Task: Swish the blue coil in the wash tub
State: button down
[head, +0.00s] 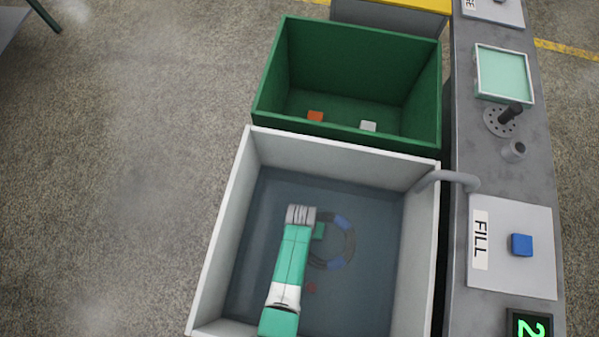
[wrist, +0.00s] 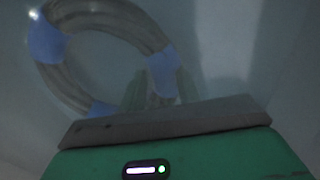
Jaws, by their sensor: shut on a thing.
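The blue coil (head: 347,250) is a grey hose ring with blue bands, in the water of the wash tub (head: 213,255). The tub has white walls, and the water looks dark and bluish. My gripper (head: 319,231) reaches down into the tub at the coil's left side. In the wrist view, the coil (wrist: 100,18) fills the upper left, and my gripper (wrist: 160,90) is shut on its near right side at a blue band. The wrist view is dim and hazy. My arm hides part of the tub floor.
A small reddish thing (head: 311,287) shows in the tub near my arm. A green bin (head: 349,134) with an orange block (head: 315,116) and a white block (head: 368,126) adjoins behind. A grey spout (head: 447,177) overhangs the right wall, beside a counter with a FILL panel (head: 513,275).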

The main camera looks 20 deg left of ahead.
jog(key=shift+w+d, duration=0.15)
jog(key=shift+d, duration=1.05)
jog(key=shift+s+a, duration=0.2)
jog(key=shift+a, duration=1.35)
jog(key=shift+s+a, duration=0.15)
jog(key=shift+a, duration=1.35)
jog(key=shift+s+a, duration=0.2)
jog(key=shift+a, duration=1.35)
jog(key=shift+d, duration=0.1)
jog(key=d, duration=0.6)
jog(key=w+d+p, duration=0.1)
jog(key=d, duration=0.2)
jog(key=shift+a, duration=0.15)
